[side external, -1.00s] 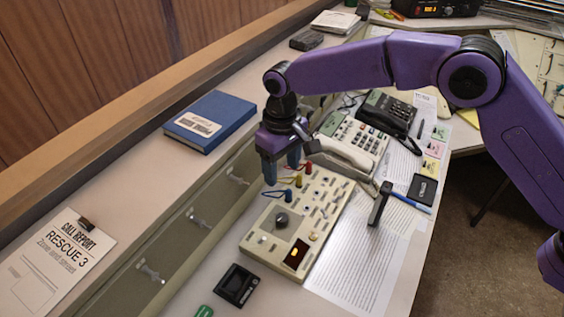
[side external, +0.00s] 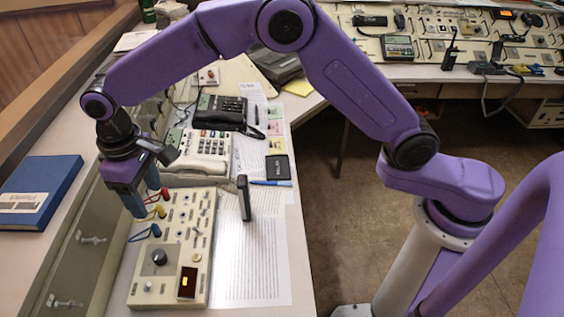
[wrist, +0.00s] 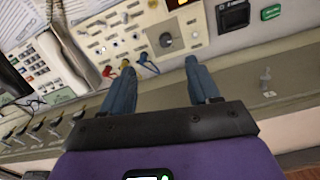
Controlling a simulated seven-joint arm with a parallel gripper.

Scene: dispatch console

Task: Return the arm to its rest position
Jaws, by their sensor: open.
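My gripper (side external: 146,203) is at the left of the side view, with its two blue-grey fingers pointing down near the upper left edge of a beige control panel (side external: 172,285). In the wrist view my gripper (wrist: 162,80) shows its fingers spread wide apart with nothing between them. Red, yellow and blue plugs (wrist: 126,66) with cables stand in the panel close to the fingertips. I cannot tell exactly how high the fingers are above the panel.
A black upright handset-like piece (side external: 244,198) stands on printed paper (side external: 262,262). A blue binder (side external: 40,185) lies at left. A grey ledge with hooks (side external: 75,250) runs alongside.

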